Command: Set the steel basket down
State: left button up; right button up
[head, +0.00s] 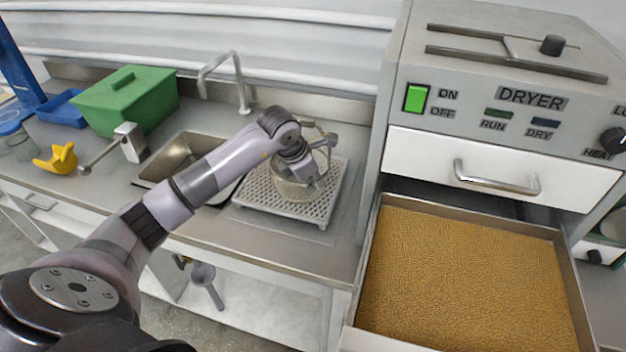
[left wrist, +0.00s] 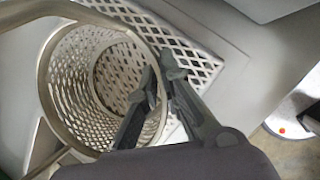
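The steel basket (head: 297,190), a round perforated basket with a hoop handle, is upright over the perforated drain tray (head: 326,208) beside the sink. My left gripper (head: 306,174) is at its right rim. In the left wrist view the basket (left wrist: 75,85) looks empty. There the left gripper's fingers (left wrist: 157,76) are nearly together across the rim, one inside and one outside. The gripper looks shut on the rim. I cannot tell whether the basket's bottom touches the tray, as the gripper and basket wall hide it. My right gripper is not in view.
A sink (head: 180,158) and faucet (head: 243,95) are left of and behind the tray. A green lidded box (head: 125,98) and yellow scoop (head: 58,160) lie farther left. At right, the dryer (head: 480,85) has an open drawer of brown grains (head: 465,285).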

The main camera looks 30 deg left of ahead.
pick_arm(q)
jog(key=o, duration=0.4)
jog(key=shift+r, duration=0.15)
jog(key=shift+s+r, duration=0.1)
jog(key=shift+r, duration=0.15)
jog(key=b+v, duration=0.2)
jog(key=v, duration=0.9)
jog(key=shift+s+a+r, duration=0.1)
jog(key=shift+s+r, duration=0.05)
jog(key=shift+s, duration=0.05)
